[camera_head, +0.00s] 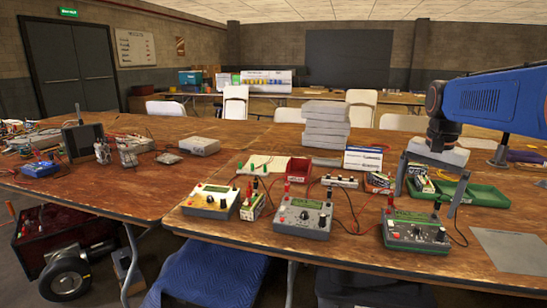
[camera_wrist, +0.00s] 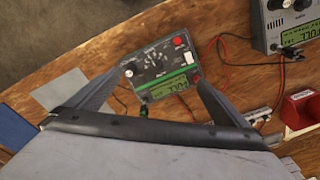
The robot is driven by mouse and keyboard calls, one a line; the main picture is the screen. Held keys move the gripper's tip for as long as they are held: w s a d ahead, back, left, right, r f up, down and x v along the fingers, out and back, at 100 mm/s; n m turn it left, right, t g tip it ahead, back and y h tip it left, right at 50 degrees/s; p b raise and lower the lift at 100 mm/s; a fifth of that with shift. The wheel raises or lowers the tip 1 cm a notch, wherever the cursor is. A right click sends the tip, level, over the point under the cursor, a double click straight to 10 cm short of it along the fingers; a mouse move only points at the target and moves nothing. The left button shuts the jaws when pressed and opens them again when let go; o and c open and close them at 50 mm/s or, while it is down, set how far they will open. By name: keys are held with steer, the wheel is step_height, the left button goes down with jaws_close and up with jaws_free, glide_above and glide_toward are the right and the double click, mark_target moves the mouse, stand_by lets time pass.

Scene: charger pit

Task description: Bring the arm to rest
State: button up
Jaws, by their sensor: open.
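My gripper (camera_head: 425,205) hangs from my blue arm at the right of the head view, fingers pointing down over the wooden table (camera_head: 350,245). Its two fingers are spread wide with nothing held between them. In the wrist view my gripper (camera_wrist: 157,77) also shows open. A dark tester with a green display (camera_wrist: 160,70) lies beyond the fingertips there. The same tester (camera_head: 415,232) stands near the table's front edge in the head view, just below and in front of the fingers.
A grey tester (camera_head: 303,217) and a cream tester (camera_head: 210,201) stand to the left, with loose red and black leads. A green tray (camera_head: 485,196) lies right of the fingers. A red bin (camera_head: 298,170) and grey stacked cases (camera_head: 325,125) are behind. A flat grey sheet (camera_head: 510,250) lies front right.

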steer(key=s+a+f+n+t, duration=0.1)
steer(key=s+a+f+n, duration=0.2)
steer(key=s, duration=0.4)
steer(key=s+a+f+n+t, duration=0.1)
steer(key=s+a+f+n, duration=0.2)
steer(key=s+f, duration=0.3)
steer(key=s+a+f+n+t, duration=0.1)
steer(key=s+a+f+n, duration=0.2)
steer(key=s, duration=0.7)
step_height(320, 180, down, 2)
steer(key=shift+s+a+f+t, duration=0.15)
steer(key=shift+s+a+t, duration=0.2)
steer(key=shift+a, duration=0.45)
steer(key=shift+w, duration=0.1)
